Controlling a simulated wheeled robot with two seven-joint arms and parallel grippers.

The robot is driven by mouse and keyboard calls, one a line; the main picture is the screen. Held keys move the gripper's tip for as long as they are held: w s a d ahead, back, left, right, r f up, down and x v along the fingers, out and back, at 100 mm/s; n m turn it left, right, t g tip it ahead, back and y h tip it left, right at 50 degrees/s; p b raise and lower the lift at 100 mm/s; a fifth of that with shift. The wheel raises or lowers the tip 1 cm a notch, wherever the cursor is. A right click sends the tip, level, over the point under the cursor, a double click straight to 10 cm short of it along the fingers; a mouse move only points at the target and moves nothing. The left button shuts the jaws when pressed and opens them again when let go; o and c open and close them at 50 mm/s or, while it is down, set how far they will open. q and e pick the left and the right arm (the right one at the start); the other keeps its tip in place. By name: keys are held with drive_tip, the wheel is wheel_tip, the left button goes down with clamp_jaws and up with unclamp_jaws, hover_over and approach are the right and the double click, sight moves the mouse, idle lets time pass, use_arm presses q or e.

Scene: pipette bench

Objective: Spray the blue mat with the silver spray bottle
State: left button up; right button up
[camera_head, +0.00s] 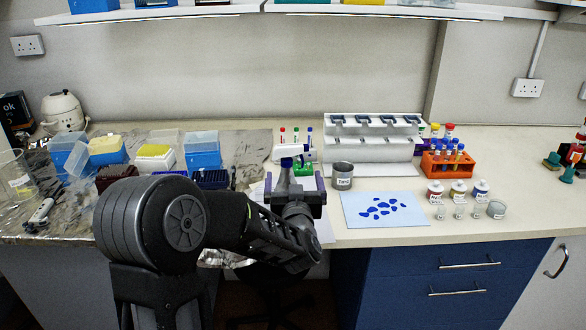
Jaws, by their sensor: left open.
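My left gripper (295,184) is open, with one finger on each side of the bottle in this view. My arm hides the bottle's lower part, and I cannot tell whether the fingers touch it. The light blue mat (408,223) lies flat to the right of the bottle, with several dark blue patches on it. My right gripper is not in view.
A grey metal cup (342,176) stands between the bottle and the mat. A white pipette rack (372,150) and an orange tube rack (446,165) are behind. Several small jars stand right of the mat. Tip boxes (203,150) fill the left side.

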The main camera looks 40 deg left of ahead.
sight(290, 179)
use_arm(q)
drive_tip(key=shift+x, duration=3)
drive_tip(key=c, duration=2.1)
drive_tip(key=o, duration=2.1)
